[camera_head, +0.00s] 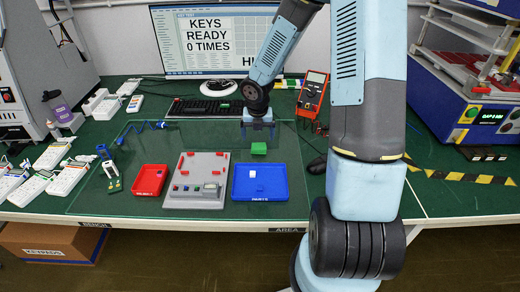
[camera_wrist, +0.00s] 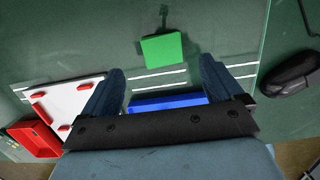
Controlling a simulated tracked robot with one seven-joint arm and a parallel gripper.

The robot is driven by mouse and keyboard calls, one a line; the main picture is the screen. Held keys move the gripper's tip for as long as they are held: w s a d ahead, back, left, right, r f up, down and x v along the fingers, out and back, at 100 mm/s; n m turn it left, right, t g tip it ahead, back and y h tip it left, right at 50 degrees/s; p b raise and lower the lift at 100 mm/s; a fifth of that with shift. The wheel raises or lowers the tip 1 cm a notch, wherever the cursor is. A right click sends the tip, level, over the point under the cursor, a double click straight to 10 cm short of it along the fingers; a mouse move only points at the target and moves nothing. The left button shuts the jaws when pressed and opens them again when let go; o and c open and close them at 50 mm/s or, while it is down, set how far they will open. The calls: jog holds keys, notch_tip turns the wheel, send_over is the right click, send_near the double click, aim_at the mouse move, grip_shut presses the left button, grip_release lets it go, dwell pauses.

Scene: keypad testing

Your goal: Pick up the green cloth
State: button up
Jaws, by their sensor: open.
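The green cloth (camera_head: 259,148) is a small folded square on the green work surface, just behind the blue tray (camera_head: 236,182). In the wrist view the cloth (camera_wrist: 163,50) lies flat beyond my fingertips, near the middle. My gripper (camera_head: 258,128) hangs above and behind the cloth in the head view. In the wrist view my gripper (camera_wrist: 160,72) has its two dark blue fingers spread wide with nothing between them. The fingers are apart from the cloth.
The grey fixture (camera_head: 178,202) with red blocks and the red tray (camera_head: 150,180) stand left of the blue tray. A keyboard (camera_head: 205,109) and monitor (camera_head: 215,40) are behind. A black mouse (camera_wrist: 290,74) lies to the right. A red multimeter (camera_head: 312,92) stands at the back right.

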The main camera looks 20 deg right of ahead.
aim_at(259, 146)
jog(key=shift+w+d+f, duration=0.15)
jog(key=shift+w+f, duration=0.05)
jog(key=shift+f, duration=1.3)
jog(key=shift+w+d+f, duration=0.1)
jog(key=shift+w+f, duration=0.05)
jog(key=shift+f, duration=1.35)
jog(key=c, duration=1.2)
jog(key=shift+r, duration=0.1)
jog(key=shift+r, duration=0.4)
notch_tip(259, 146, up, 2)
jog(key=shift+d+r, duration=0.1)
jog(key=s+r, duration=0.3)
jog(key=s, duration=0.1)
jog(key=s+r, duration=0.3)
jog(key=s, duration=0.2)
jog(key=s+d+r, duration=0.1)
jog(key=s+r, duration=0.3)
jog(key=s, duration=0.1)
jog(key=shift+d, duration=0.1)
